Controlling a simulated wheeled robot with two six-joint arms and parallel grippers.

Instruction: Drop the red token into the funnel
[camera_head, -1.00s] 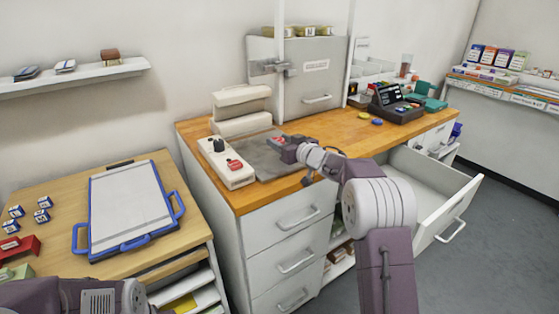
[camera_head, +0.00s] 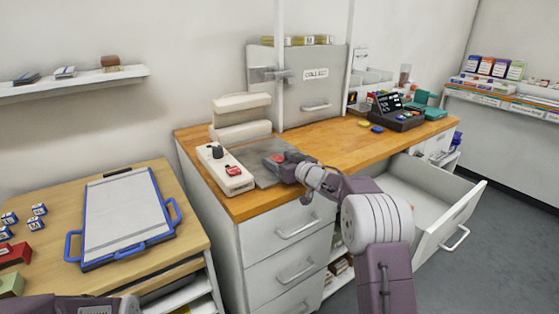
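A small red piece (camera_head: 277,158), which may be the red token, shows at the tip of my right gripper (camera_head: 285,165). The gripper is low over the grey mat on the wooden counter. Its fingers are too small and foreshortened to tell whether they are shut on the red piece or only beside it. I cannot make out a clear funnel; a small grey cup-like thing (camera_head: 405,74) stands at the back right. My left arm shows at the bottom left edge, with its gripper out of view.
A white box with a red button (camera_head: 233,171) stands left of the grey mat (camera_head: 262,177). A yellow token (camera_head: 364,123) and a blue token (camera_head: 377,129) lie near the dark till (camera_head: 397,114). An open drawer (camera_head: 449,222) juts out at right.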

